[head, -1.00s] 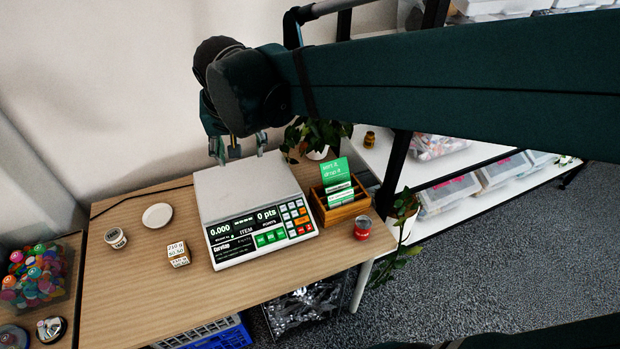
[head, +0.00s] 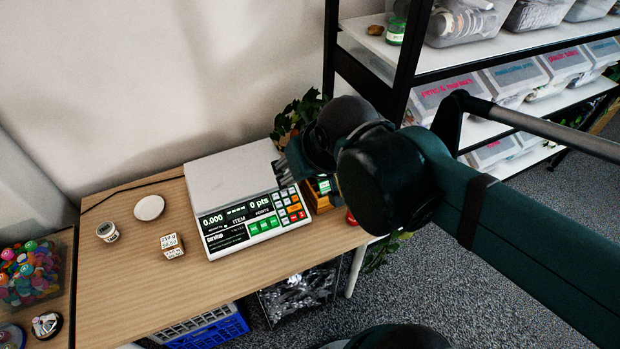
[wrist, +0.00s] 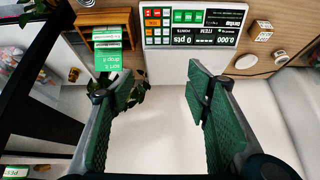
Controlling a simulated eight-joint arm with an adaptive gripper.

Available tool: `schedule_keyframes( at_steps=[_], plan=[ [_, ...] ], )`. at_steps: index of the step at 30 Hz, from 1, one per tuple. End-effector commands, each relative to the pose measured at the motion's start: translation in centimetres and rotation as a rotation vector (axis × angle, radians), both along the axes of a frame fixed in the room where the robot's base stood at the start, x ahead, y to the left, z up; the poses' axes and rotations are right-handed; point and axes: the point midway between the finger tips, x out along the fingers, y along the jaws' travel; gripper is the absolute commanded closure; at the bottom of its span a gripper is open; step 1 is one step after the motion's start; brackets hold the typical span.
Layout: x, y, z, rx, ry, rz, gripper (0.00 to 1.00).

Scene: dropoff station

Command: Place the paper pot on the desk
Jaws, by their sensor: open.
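A small white pot with printing on it (head: 107,231) stands upright at the left of the wooden desk (head: 120,290) in the head view. It may be the paper pot; I cannot tell for sure. My gripper (head: 284,168) is at the right edge of the scale, well to the right of this pot. In the wrist view my gripper (wrist: 155,85) is open. Its green pads are apart with nothing held between them, and the scale's pale platform shows in the gap.
The scale (head: 228,170) reads 0.000 and its platform looks bare. A white dish (head: 149,208) and a labelled block (head: 172,245) lie left of it. A card holder (wrist: 106,16) is on its other side, by a plant (head: 298,118). The desk's front left is clear.

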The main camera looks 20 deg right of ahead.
Motion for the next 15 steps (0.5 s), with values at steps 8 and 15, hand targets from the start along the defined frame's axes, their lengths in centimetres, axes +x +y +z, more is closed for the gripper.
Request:
schedule_keyframes(
  at_steps=[8,15],
  plan=[
    [-2.1,-1.2,-1.1,-0.019,-0.03,0.021,0.52],
    [-2.2,-1.3,-1.2,-0.021,-0.034,0.024,0.52]
  ],
)
